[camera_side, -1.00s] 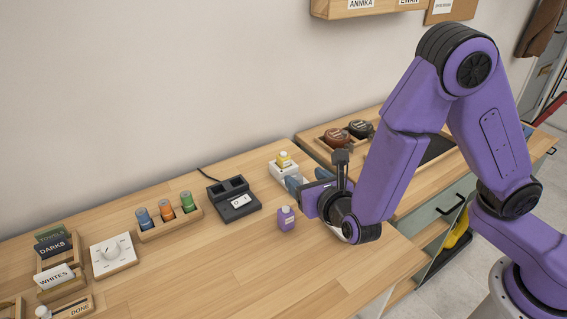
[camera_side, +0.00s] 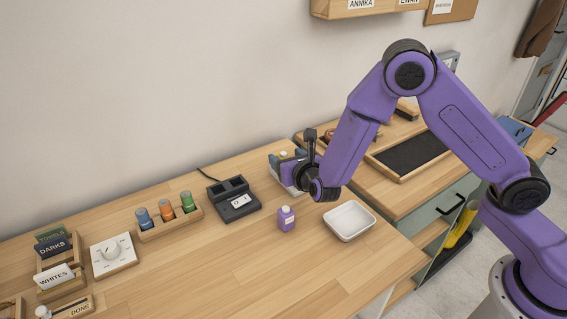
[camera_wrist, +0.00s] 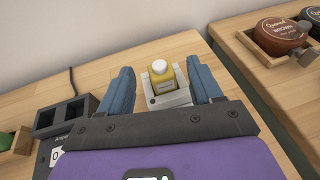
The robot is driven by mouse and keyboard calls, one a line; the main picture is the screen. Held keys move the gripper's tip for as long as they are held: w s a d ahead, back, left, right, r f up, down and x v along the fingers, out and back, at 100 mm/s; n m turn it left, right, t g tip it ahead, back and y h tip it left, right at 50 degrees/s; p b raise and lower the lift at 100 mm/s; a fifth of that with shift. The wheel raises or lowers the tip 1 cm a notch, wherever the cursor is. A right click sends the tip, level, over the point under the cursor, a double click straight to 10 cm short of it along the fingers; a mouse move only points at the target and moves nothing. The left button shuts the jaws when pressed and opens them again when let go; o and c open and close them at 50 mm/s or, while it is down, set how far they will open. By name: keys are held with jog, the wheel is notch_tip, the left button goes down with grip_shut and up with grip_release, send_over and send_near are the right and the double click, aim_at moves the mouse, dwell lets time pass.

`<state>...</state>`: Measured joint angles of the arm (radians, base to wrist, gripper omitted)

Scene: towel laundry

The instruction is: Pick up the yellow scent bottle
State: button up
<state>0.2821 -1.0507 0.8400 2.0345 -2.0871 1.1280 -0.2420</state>
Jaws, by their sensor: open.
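The yellow scent bottle (camera_wrist: 163,84) has a white cap and a pale label. It stands upright in a small white holder (camera_wrist: 178,98) on the wooden counter. My gripper (camera_wrist: 160,88) is open, with its blue fingers on either side of the bottle and holder in the wrist view. I cannot tell if the fingers touch it. In the side view my gripper (camera_side: 287,158) is at the holder, and only the top of the yellow bottle (camera_side: 284,154) shows there.
A purple bottle (camera_side: 286,219) and an empty white tray (camera_side: 349,221) stand in front of my gripper. A dark two-slot device (camera_side: 233,199) is to the left, with a rack of colored vials (camera_side: 168,216) beyond it. Round tins (camera_wrist: 280,36) sit at the right.

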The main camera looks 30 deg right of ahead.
jog(key=shift+x, duration=0.75)
jog(key=c, duration=1.2)
jog(key=shift+o, duration=0.2)
jog(key=shift+r, duration=0.1)
